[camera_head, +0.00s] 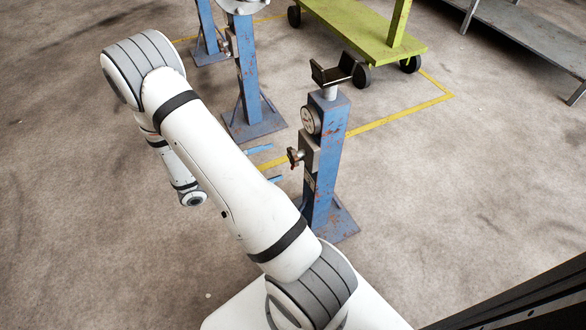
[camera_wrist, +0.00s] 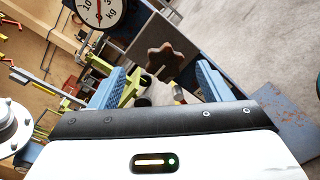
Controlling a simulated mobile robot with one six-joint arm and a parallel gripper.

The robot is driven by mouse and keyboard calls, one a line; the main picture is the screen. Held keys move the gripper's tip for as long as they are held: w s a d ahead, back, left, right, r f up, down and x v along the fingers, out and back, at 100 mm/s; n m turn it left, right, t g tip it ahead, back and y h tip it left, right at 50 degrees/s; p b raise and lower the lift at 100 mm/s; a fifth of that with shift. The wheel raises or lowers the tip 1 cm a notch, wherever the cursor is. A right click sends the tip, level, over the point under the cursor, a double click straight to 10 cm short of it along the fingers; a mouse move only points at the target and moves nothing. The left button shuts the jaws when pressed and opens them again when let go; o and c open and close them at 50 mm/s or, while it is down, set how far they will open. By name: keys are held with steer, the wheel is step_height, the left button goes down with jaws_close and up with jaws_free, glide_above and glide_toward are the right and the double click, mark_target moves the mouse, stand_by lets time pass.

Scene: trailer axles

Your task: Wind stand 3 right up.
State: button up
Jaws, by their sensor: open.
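The nearest blue stand (camera_head: 322,165) stands upright on the floor, with a black V-shaped cradle (camera_head: 334,70) on a short pale post at its top. A round gauge (camera_head: 311,121) and a brown star-shaped hand knob (camera_head: 295,157) are on its side. I cannot read any stand number. My gripper (camera_head: 265,164) is open, its blue fingers pointing at the knob from the left. In the wrist view the knob (camera_wrist: 166,60) shows between and beyond the two fingertips, apart from them. The gauge (camera_wrist: 101,10), marked kg, is at the top left there.
Two more blue stands, a middle one (camera_head: 250,85) and a farther one (camera_head: 207,30), are behind. A green wheeled cart (camera_head: 370,32) and a grey low bench (camera_head: 530,35) are at the back right. A yellow line (camera_head: 400,114) crosses the floor. The floor at right is clear.

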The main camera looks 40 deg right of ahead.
mark_target(291, 158)
steer(key=shift+n+t+h, duration=0.3)
steer(key=x, duration=0.2)
steer(key=f+b+x, duration=0.1)
steer(key=x, duration=0.2)
steer(key=b+x, duration=0.1)
steer(key=x, duration=0.1)
steer(key=shift+d+f, duration=0.25)
steer(key=shift+d, duration=0.2)
steer(key=shift+c, duration=0.4)
steer(key=c, duration=0.9)
